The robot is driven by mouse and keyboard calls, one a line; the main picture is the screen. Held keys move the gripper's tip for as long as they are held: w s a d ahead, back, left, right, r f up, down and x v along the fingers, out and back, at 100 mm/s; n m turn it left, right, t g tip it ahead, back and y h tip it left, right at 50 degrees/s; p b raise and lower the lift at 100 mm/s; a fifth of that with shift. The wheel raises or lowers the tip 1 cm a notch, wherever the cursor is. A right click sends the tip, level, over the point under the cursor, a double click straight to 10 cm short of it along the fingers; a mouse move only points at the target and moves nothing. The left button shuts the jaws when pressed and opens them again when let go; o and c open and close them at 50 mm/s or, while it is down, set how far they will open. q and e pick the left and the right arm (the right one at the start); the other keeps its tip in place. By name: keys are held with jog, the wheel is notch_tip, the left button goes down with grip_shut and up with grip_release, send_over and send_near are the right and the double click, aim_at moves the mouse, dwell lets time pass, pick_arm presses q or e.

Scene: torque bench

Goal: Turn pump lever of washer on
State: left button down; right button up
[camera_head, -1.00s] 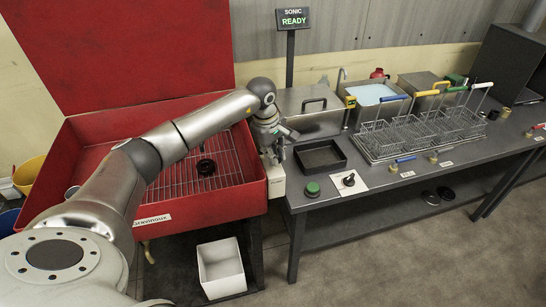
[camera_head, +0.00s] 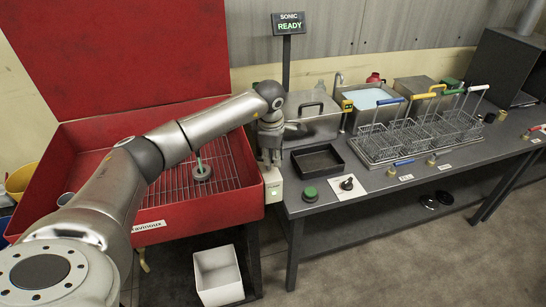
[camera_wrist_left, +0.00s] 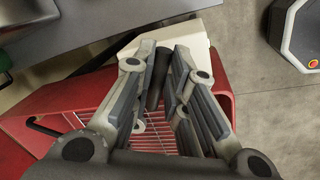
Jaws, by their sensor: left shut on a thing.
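The washer is a red open tub (camera_head: 100,190) with a raised red lid (camera_head: 120,50) and a wire rack inside. A white pump box (camera_head: 273,186) is fixed at its right front corner, and it also shows in the wrist view (camera_wrist_left: 192,40). My left gripper (camera_head: 270,158) points down just above this box. In the wrist view the fingers (camera_wrist_left: 160,90) are closed on a dark pump lever (camera_wrist_left: 157,80). The lever's lower end is hard to see. A thin green streak stands over a round grey part (camera_head: 202,174) on the rack. My right gripper is out of view.
The grey bench (camera_head: 350,215) right of the washer holds a black tray (camera_head: 318,160), a green button (camera_head: 310,194), a black knob on a white plate (camera_head: 347,184), and wire baskets (camera_head: 415,135). A white bin (camera_head: 218,272) stands on the floor below.

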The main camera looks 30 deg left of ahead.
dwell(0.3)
pick_arm(q)
jog(key=c, duration=1.5)
grip_release()
jog(key=shift+o, duration=0.2)
notch_tip(320, 180, up, 12)
jog(key=s, duration=0.2)
jog(key=shift+d, duration=0.4)
jog(key=shift+f, duration=0.1)
